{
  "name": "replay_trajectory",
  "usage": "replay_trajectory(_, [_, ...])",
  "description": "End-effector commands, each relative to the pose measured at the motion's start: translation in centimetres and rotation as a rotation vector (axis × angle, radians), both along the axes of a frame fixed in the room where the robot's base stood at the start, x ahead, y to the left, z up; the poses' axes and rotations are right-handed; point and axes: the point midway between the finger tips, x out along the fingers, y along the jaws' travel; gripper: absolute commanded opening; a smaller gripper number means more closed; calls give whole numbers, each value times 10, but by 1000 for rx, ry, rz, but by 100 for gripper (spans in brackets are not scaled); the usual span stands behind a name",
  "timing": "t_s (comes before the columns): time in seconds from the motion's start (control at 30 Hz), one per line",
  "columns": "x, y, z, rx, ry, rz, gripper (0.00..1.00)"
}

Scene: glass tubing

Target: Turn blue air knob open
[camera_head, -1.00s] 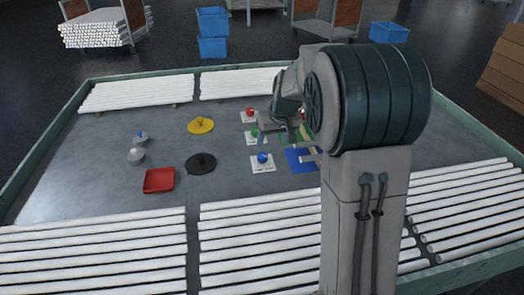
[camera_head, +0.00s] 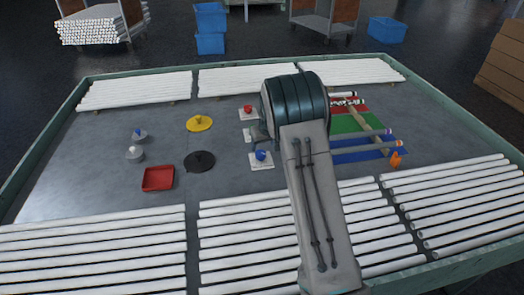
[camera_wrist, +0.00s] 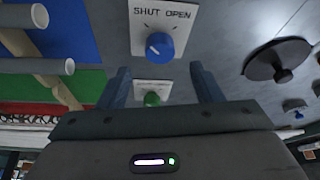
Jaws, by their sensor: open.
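The blue knob (camera_wrist: 160,46) sits on a white plate (camera_wrist: 176,15) marked SHUT and OPEN. A white mark shows on the knob's left side in the wrist view. The knob also shows in the head view (camera_head: 260,155), left of my arm. My gripper (camera_wrist: 162,76) is open and empty. Its two fingers are apart in the wrist view, with the blue knob beyond their tips, roughly centred between them. A green knob (camera_wrist: 152,99) shows between the fingers. In the head view my arm hides most of the gripper.
A red knob (camera_head: 248,109) stands behind the blue one. Yellow (camera_head: 200,124) and black (camera_head: 199,161) discs and a red tray (camera_head: 158,179) lie to the left. Right of my arm, tubes lie over coloured mats (camera_head: 365,155). White tube rows line the table's front and back.

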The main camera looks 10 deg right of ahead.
Motion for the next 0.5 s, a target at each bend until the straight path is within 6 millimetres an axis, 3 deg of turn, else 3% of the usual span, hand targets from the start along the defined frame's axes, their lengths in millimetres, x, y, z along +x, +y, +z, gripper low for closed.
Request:
replay_trajectory(0.2, [13,3,-35,0,2,-1,59])
replay_trajectory(0.5, [22,5,-55,1,0,1,59])
